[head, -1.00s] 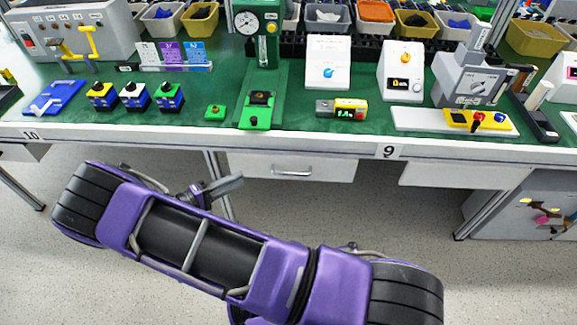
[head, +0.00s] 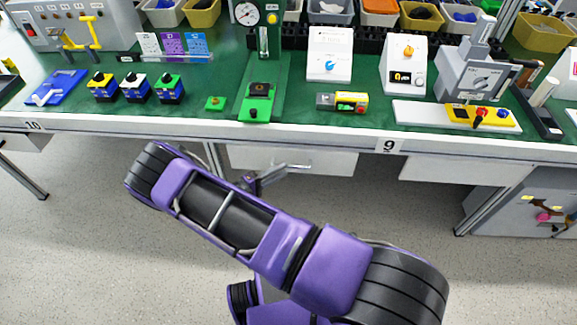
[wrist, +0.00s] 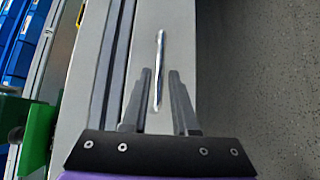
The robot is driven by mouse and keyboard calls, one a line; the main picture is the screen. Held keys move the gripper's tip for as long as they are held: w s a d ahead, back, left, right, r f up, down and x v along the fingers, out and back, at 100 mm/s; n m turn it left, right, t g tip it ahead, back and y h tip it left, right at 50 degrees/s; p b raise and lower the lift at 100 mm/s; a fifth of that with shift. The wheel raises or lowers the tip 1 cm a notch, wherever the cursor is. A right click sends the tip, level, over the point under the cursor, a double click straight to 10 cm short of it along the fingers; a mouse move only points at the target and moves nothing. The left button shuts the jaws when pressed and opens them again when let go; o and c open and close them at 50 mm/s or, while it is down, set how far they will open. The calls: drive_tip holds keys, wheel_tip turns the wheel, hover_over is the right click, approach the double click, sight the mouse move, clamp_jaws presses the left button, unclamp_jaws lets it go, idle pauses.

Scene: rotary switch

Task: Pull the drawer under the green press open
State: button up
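The green press (head: 263,40) stands on the bench. The light grey drawer (head: 335,162) below it is shut under the bench edge, and also shows in the wrist view (wrist: 191,45). Its slim metal bar handle (wrist: 160,45) runs lengthwise up the wrist view and is largely covered by my gripper in the head view. My gripper (wrist: 160,72) is open, with one finger on each side of the handle in the picture. Both fingers appear apart from the bar. How far the fingertips reach past the bar, I cannot tell. In the head view my gripper (head: 290,168) is at the drawer front.
The bench's white front edge (head: 330,141) overhangs the drawer. A second drawer front (head: 470,174) is to the right, and bench legs (head: 487,197) stand on either side. The floor in front is free.

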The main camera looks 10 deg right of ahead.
sight(289, 167)
drive_tip(key=shift+x, duration=1.95)
clamp_jaws()
